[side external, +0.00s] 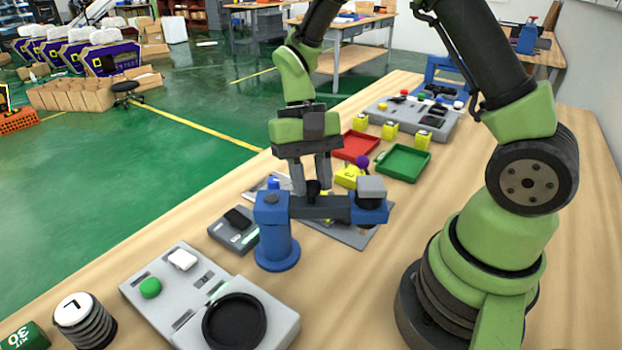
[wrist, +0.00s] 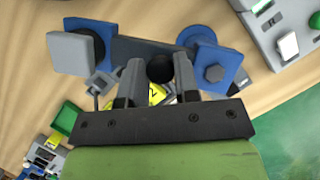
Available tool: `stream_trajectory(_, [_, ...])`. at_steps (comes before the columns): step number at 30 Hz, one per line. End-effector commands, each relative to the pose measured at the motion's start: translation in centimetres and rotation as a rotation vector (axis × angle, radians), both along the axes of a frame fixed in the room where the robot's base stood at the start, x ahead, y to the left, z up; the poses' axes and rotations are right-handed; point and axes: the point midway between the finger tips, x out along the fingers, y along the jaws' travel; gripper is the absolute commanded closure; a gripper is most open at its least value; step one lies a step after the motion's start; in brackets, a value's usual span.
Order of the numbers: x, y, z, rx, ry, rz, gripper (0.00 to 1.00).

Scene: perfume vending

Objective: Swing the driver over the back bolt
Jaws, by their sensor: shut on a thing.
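The driver is a dark swing arm (side external: 325,208) on a blue post (side external: 275,232), with a blue head (side external: 370,212) and grey block (side external: 371,187) at its free end. My gripper (side external: 313,190) points down and is shut on the black knob (wrist: 160,68) midway along the arm. The wrist view shows the grey block (wrist: 74,53) at upper left and the blue post (wrist: 214,74) at upper right. The head hangs over the right part of a grey plate (side external: 352,236). I cannot make out the back bolt; the driver and gripper cover much of the plate.
A yellow block (side external: 348,177) and a purple ball (side external: 362,162) are behind the driver. Red (side external: 355,146) and green (side external: 404,163) trays are farther back. A grey panel (side external: 205,300) with a black round dish (side external: 234,321) is in front. Bare wood lies right of the plate.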

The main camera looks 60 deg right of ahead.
Motion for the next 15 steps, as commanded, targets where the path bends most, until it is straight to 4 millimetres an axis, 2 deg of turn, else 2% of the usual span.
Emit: stream_trajectory(15, [2.3,-1.8,0.1,-0.001,0.000,0.470,1.00])
